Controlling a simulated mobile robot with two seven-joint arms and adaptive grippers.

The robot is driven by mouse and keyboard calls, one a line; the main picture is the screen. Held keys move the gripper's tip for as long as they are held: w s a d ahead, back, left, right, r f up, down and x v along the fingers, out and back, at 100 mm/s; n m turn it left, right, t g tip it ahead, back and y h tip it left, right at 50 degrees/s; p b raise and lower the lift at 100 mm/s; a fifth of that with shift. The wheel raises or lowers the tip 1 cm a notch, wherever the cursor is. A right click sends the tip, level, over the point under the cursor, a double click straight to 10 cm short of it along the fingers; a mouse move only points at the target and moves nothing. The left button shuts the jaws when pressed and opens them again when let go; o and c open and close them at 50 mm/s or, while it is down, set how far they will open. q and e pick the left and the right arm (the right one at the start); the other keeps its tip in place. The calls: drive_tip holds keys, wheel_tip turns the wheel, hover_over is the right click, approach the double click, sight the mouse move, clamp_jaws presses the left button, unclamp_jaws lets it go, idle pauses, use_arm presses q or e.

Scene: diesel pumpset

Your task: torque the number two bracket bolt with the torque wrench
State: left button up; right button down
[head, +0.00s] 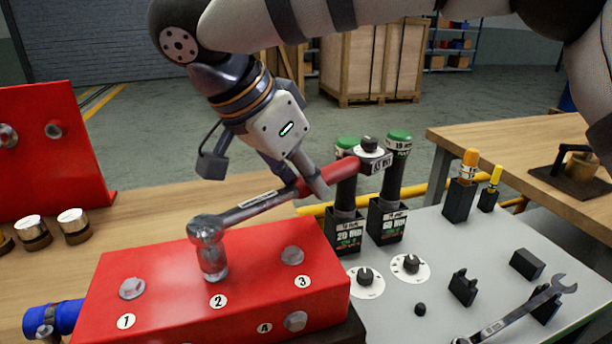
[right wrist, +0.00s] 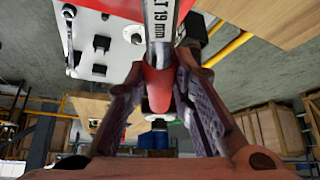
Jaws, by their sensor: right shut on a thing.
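The torque wrench (head: 255,205) has a steel shaft and a red handle; its socket (head: 213,264) sits over the place marked 2 on the red block (head: 170,310). The number two bolt is hidden under the socket. My right gripper (head: 312,183) is shut on the red handle, and the right wrist view shows its fingers (right wrist: 160,95) on both sides of the handle. The shaft there reads 19 mm. Bolts 1 (head: 132,288), 3 (head: 292,256) and 4 (head: 295,321) show bare heads. My left gripper is not in view.
Green-topped tools (head: 397,139) stand in black holders just right of the wrench handle. The grey panel (head: 400,320) carries two dials (head: 366,277) and an open-end wrench (head: 520,312). Round metal parts (head: 73,225) stand on the wooden bench at the left.

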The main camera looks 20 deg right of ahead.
drive_tip(key=shift+f, duration=0.2)
idle(0.5)
drive_tip(key=shift+f, duration=0.25)
drive_tip(key=shift+s+d+m+g+h, duration=0.15)
drive_tip(key=shift+s+d+m+g, duration=0.3)
drive_tip(key=shift+s+m, duration=0.6)
drive_tip(key=shift+s+d+m+g+h, duration=0.15)
drive_tip(key=shift+s+m+g, duration=0.5)
drive_tip(key=shift+s+m, duration=0.35)
drive_tip(key=shift+s+a+m+g, duration=0.1)
drive_tip(key=shift+s+m+g, duration=0.4)
drive_tip(key=shift+s+m, duration=0.65)
drive_tip(key=shift+s+a+m+g, duration=0.2)
drive_tip(key=shift+s+m+g, duration=0.25)
drive_tip(key=shift+s, duration=0.3)
drive_tip(key=shift+s+a+m+g, duration=0.2)
drive_tip(key=shift+s+m, duration=0.35)
drive_tip(key=shift+s, duration=0.25)
drive_tip(key=shift+s+a+m+g, duration=0.15)
drive_tip(key=shift+s+m+g, duration=0.3)
drive_tip(key=shift+s, duration=0.3)
